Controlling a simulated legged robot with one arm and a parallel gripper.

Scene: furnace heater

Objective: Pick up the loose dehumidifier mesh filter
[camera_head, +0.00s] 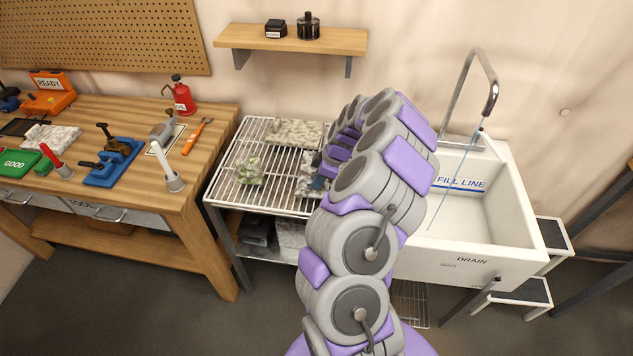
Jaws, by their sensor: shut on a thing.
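Three rough, mottled pieces are on the white wire rack (226,196). A flat beige-grey slab (294,132) lies at the back, a greenish clump (249,170) lies at the left, and a grey-white mesh-like piece (307,178) is at the right. My arm curls over the rack's right side. My gripper (321,183) is mostly hidden behind the arm. Its small dark visible part is at the grey-white piece, and it is shut on that piece. I cannot tell which piece is the dehumidifier filter, or whether the held one is clear of the wires.
A white sink (512,232) with a tall tap (490,98) stands right of the rack. A wooden workbench (215,122) with tools and another grey slab (50,137) is at the left. A wall shelf (345,40) is above. A lower shelf under the rack holds boxes (256,228).

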